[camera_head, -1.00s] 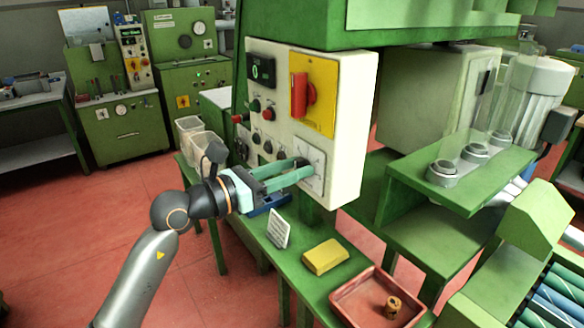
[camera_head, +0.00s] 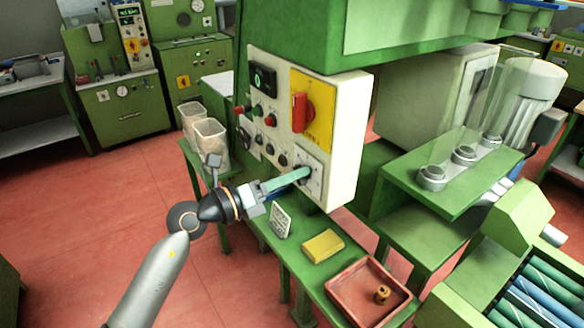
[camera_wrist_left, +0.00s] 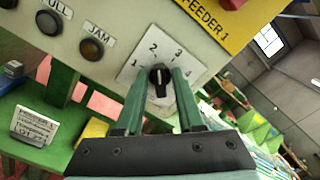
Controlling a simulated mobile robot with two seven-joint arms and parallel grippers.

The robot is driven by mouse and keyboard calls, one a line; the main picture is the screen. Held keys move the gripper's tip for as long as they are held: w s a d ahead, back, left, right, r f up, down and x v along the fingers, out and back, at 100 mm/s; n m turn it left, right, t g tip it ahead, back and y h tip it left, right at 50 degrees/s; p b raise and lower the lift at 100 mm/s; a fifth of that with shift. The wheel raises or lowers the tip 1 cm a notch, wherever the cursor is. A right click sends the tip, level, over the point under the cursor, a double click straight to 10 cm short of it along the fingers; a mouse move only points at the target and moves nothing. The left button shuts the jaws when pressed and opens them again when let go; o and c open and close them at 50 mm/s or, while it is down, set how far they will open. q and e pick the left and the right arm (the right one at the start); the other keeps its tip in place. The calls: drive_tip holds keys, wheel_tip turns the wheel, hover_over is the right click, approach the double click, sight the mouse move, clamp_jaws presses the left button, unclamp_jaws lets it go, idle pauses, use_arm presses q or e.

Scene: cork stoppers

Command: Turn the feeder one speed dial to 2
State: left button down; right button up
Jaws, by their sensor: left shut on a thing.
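The feeder one speed dial is a black knob (camera_wrist_left: 160,76) on a white plate (camera_wrist_left: 133,70) with the numbers 1, 2, 3 and 4 around it, below the yellow FEEDER 1 plate (camera_wrist_left: 222,25). It sits low on the pale control panel (camera_head: 345,130). My left gripper (camera_head: 303,174) is shut on the knob, with one green finger on each side of it in the wrist view (camera_wrist_left: 160,80). A pale mark shows on the knob, but I cannot tell for sure which number it points at. My right gripper is not in view.
A red switch (camera_head: 299,112) sits above the dial. JAM (camera_wrist_left: 91,49) and FULL buttons lie left of it. Below are a small sign (camera_head: 281,221), a yellow block (camera_head: 323,246) and a red tray (camera_head: 335,291) holding a cork-coloured piece (camera_head: 382,294).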

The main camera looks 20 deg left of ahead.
use_arm(q)
drive_tip(key=shift+n, duration=0.6)
drive_tip(key=c, duration=0.8)
unclamp_jaws()
drive_tip(key=shift+c, duration=0.2)
drive_tip(key=b+v, duration=0.3)
drive_tip(key=v, duration=0.9)
drive_tip(key=shift+s+a, duration=0.2)
